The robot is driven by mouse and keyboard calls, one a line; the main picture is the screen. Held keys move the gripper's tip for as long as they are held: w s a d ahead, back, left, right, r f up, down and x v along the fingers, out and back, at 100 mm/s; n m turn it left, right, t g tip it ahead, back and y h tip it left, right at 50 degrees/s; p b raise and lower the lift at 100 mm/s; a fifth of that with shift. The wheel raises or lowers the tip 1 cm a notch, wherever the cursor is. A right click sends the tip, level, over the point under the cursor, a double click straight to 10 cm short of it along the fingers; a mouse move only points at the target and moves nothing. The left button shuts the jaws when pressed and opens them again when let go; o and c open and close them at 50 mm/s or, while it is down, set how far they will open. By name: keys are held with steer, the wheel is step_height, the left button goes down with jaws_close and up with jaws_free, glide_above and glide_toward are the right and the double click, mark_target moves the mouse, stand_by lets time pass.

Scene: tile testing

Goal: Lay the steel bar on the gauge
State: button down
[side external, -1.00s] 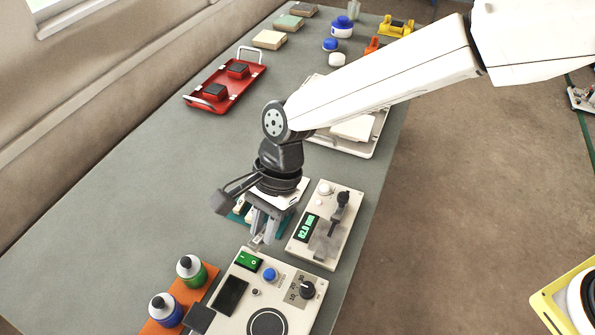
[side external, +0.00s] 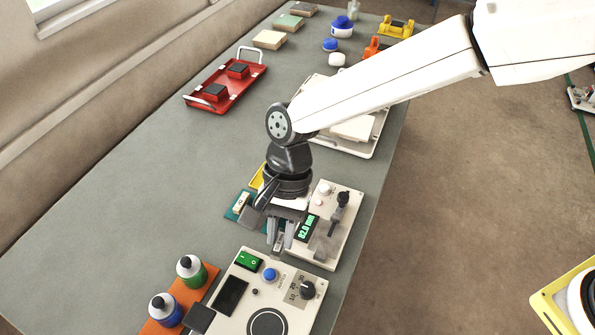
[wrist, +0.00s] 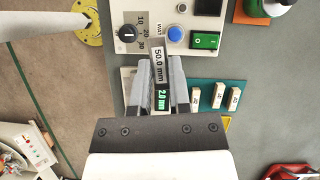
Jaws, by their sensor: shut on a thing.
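My gripper (side external: 281,243) points down and is shut on the steel bar (wrist: 158,66), whose label reads "50.0 mm" in the wrist view. In the side view the bar is small and mostly hidden between the fingers. The gauge (side external: 346,217) is a pale box with a green-lit display, a black lever and a grey clamp part. My gripper is at the gauge's left edge, beside its display. In the wrist view the fingers (wrist: 161,75) partly cover the gauge, and its display reads about 2.0 mm. Whether the bar touches anything is unclear.
A control box (side external: 238,274) with a green switch, blue button and dial stands just in front of my gripper. A teal mat (wrist: 236,86) holds several small labelled blocks beside it. Two bottles stand on an orange mat (side external: 204,296). A red tray (side external: 240,92) is farther back.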

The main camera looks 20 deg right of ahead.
steer(key=s+d+n+t+h, duration=0.2)
steer(key=d+n, duration=0.4)
steer(key=n, duration=0.5)
steer(key=s+d+r+n+t+h, duration=0.1)
steer(key=s+d+n, duration=0.3)
steer(key=n, duration=0.8)
steer(key=s+d+r+n+t+h, duration=0.1)
steer(key=s+d+n+t+h, duration=0.2)
steer(key=d+n, duration=0.4)
steer(key=n+t, duration=0.1)
steer(key=n, duration=0.3)
steer(key=shift+d, duration=0.3)
steer(key=shift+w, duration=0.1)
glide_above(329, 236)
steer(key=s, duration=0.1)
steer(key=shift+s+a+f, duration=0.1)
steer(key=shift+a+f, duration=0.05)
steer(key=shift+f, duration=2.2)
steer(key=shift+s+a+f, duration=0.1)
steer(key=shift+a+f, duration=0.05)
steer(key=shift+f, duration=2.2)
steer(key=shift+w+a+f, duration=0.15)
steer(key=shift+w+f, duration=0.05)
steer(key=shift+f, duration=1.6)
